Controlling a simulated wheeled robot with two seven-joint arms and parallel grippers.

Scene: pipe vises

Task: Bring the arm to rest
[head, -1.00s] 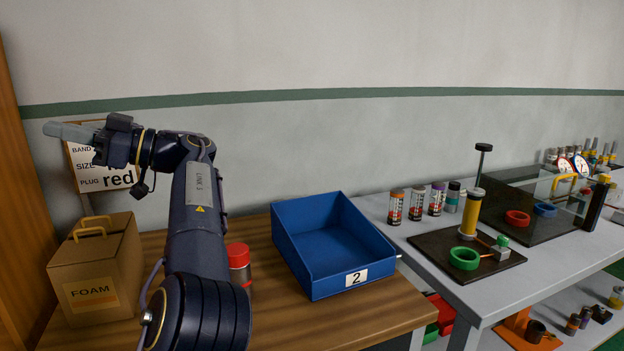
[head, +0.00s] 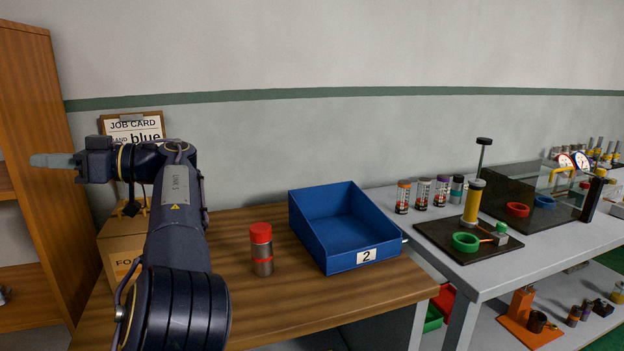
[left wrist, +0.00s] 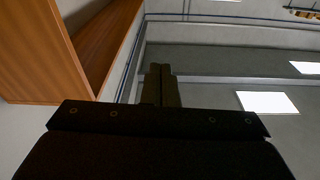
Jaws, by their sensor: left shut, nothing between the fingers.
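My left gripper (head: 52,161) is raised above the wooden bench, at the left in the head view. It points left and is shut and empty. In the left wrist view its fingers (left wrist: 160,85) lie together, with nothing between them. My left arm stands in front of the job card (head: 133,126) and the cardboard foam box (head: 122,243), hiding parts of both. My right gripper is not in view.
A wooden shelf unit (head: 38,130) stands close to my gripper at the left. A red-capped cylinder (head: 262,250) and a blue bin (head: 340,262) marked 2 are on the bench (head: 300,305). A grey table (head: 480,285) with jars and a vise board (head: 450,245) is at right.

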